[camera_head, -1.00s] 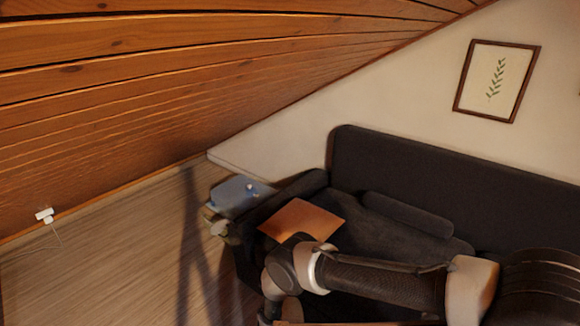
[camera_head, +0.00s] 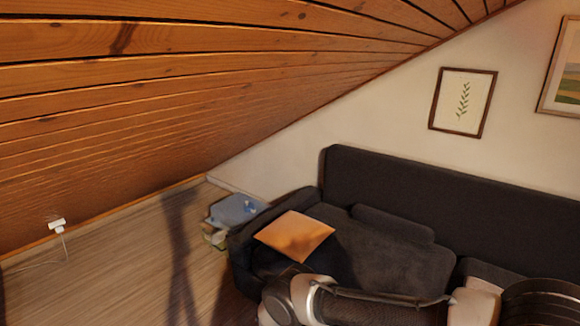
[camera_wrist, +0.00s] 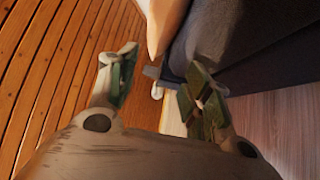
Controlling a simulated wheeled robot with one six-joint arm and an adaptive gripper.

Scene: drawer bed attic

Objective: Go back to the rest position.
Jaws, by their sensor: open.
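My gripper (camera_wrist: 160,95) shows in the wrist view with its two fingers spread wide and nothing between them. Beyond the fingers, the wrist view shows the dark sofa side, an orange edge, the plank ceiling and the floor. In the head view my arm crosses the lower right in front of the dark sofa (camera_head: 395,255). The gripper itself lies out of the head view, below its lower edge.
An orange cushion (camera_head: 295,236) lies at the sofa's left end. A small table with a blue top (camera_head: 236,210) stands beside it. The sloped wooden ceiling (camera_head: 150,110) comes down low at the left.

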